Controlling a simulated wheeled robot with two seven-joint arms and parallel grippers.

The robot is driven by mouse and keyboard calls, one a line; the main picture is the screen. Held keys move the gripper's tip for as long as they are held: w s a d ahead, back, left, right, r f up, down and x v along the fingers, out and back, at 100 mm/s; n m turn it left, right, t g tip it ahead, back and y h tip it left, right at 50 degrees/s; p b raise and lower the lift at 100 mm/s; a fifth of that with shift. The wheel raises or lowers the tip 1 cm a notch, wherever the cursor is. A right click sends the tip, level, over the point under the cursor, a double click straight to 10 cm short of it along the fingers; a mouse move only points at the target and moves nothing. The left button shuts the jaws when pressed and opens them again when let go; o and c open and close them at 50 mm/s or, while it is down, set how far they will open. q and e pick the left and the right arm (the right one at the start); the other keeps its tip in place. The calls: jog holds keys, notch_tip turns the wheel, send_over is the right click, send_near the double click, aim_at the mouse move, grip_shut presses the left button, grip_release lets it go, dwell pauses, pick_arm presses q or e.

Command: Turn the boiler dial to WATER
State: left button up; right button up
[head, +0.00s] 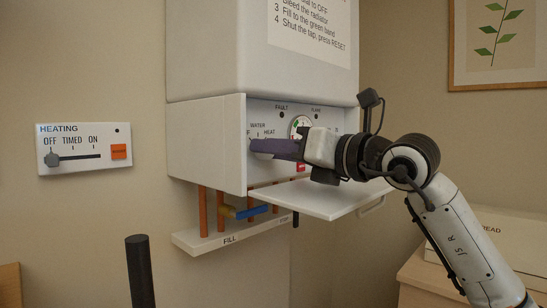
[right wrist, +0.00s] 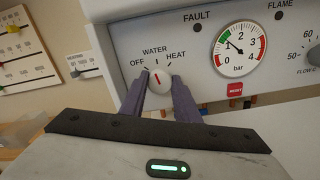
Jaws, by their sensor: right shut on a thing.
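The boiler dial (right wrist: 161,84) is a white round knob with a red pointer mark, on the boiler's control panel (head: 270,115). OFF, WATER and HEAT are printed around it, with WATER at the top. In the right wrist view the red mark points up, slightly left, roughly towards WATER. My right gripper (right wrist: 158,88) is shut on the dial, one purple finger on each side. In the head view the right gripper (head: 256,147) reaches in from the right and its fingers largely hide the dial. My left gripper is not in view.
The panel's open flap (head: 325,198) juts out below my right gripper. A pressure gauge (right wrist: 240,48) and a red RESET button (right wrist: 235,89) sit right of the dial. Pipes and a FILL shelf (head: 228,238) are below. A HEATING controller (head: 84,148) hangs on the left wall.

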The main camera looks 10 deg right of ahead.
jog(key=shift+m, duration=1.1)
jog(key=o, duration=1.1)
jog(key=shift+c, duration=0.2)
jog(key=b+v, duration=0.1)
jog(key=v, duration=0.9)
jog(key=shift+b, duration=0.4)
jog(key=shift+s+d, duration=0.15)
